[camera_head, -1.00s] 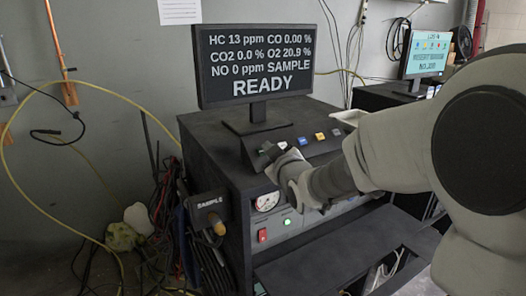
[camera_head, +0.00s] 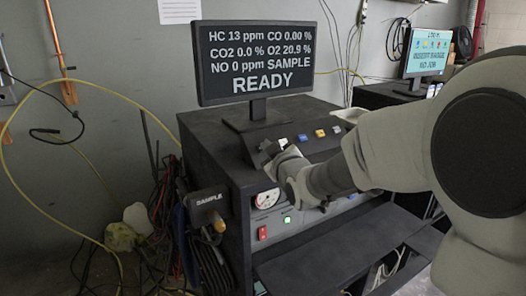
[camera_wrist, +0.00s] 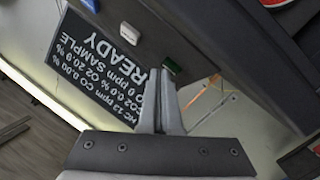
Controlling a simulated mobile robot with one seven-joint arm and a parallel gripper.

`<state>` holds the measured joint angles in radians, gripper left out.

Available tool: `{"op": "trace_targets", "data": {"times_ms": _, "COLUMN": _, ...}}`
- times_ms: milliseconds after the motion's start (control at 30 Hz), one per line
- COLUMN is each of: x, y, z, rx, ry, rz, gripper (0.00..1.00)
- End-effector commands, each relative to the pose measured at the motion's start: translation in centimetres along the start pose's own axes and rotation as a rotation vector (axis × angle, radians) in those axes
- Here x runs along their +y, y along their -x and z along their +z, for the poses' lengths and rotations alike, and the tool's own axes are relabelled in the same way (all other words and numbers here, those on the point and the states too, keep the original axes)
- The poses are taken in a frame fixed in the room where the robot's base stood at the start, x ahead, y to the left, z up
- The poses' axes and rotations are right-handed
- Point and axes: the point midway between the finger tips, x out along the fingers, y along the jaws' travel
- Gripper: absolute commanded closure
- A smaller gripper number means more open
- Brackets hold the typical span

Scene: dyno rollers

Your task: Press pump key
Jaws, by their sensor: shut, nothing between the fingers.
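The pump key cannot be singled out, since no key labels are readable. A row of small keys runs along the sloped panel of the black cabinet in the head view, with a white key (camera_head: 283,142), a blue key (camera_head: 303,139) and an orange key (camera_head: 320,133). My gripper (camera_head: 268,147) is shut and empty at the left end of this row. In the wrist view, its closed fingertips (camera_wrist: 166,76) are close to a dark green key (camera_wrist: 172,67); I cannot tell whether they touch. A white key (camera_wrist: 138,34) sits beside that one.
A monitor (camera_head: 255,62) reading "READY" stands just behind the panel. Below are a gauge (camera_head: 267,198), a red switch (camera_head: 263,233) and a green light (camera_head: 287,219). A "SAMPLE" holder (camera_head: 208,203) with hoses is at the left.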

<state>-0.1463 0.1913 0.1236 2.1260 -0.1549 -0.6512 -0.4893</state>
Motion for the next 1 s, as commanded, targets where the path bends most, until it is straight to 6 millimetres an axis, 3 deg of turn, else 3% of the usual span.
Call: {"op": "trace_targets", "data": {"times_ms": 1000, "x": 0.41, "y": 0.58, "z": -0.44, "rx": 0.0, "ry": -0.001, "rz": 0.0, "gripper": 1.0}}
